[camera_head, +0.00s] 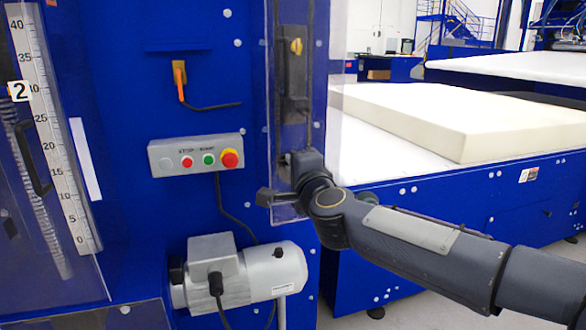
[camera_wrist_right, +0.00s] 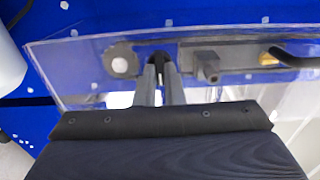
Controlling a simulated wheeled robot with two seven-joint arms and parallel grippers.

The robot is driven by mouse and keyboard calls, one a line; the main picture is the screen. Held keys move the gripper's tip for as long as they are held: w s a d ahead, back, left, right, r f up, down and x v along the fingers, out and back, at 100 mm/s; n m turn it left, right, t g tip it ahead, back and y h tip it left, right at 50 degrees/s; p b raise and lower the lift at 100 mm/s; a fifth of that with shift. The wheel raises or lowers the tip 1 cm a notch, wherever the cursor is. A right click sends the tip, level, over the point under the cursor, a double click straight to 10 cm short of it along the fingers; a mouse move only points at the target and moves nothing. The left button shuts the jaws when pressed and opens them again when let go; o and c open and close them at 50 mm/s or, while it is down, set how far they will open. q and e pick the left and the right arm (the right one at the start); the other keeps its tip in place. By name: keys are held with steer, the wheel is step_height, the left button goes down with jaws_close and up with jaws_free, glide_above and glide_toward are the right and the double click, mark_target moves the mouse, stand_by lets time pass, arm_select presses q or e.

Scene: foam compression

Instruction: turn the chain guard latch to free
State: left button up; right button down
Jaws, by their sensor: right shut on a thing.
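The clear chain guard panel (camera_head: 336,110) stands on the right edge of the blue machine; it also shows in the right wrist view (camera_wrist_right: 90,62). In the wrist view my right gripper (camera_wrist_right: 160,78) has its two grey fingers close together on a small dark part at the guard, which seems to be the latch (camera_wrist_right: 160,58). The fingers hide most of it, so I cannot tell its angle. In the head view my right gripper (camera_head: 285,162) is at the guard's lower part, largely hidden by my wrist. My left gripper is not in view.
A button box (camera_head: 196,156) and a grey motor (camera_head: 245,275) are left of my right arm. A dark bracket (camera_head: 293,90) with a yellow piece (camera_head: 296,46) is above the gripper. A cream foam slab (camera_head: 470,118) lies on the white-topped table (camera_head: 370,160) behind my arm.

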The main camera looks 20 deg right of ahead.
stand_by(0.4)
steer(key=c, duration=1.5)
jaws_free()
steer(key=s+p, duration=0.1)
steer(key=s, duration=0.6)
steer(key=shift+s+d, duration=0.15)
steer(key=shift+s, duration=0.25)
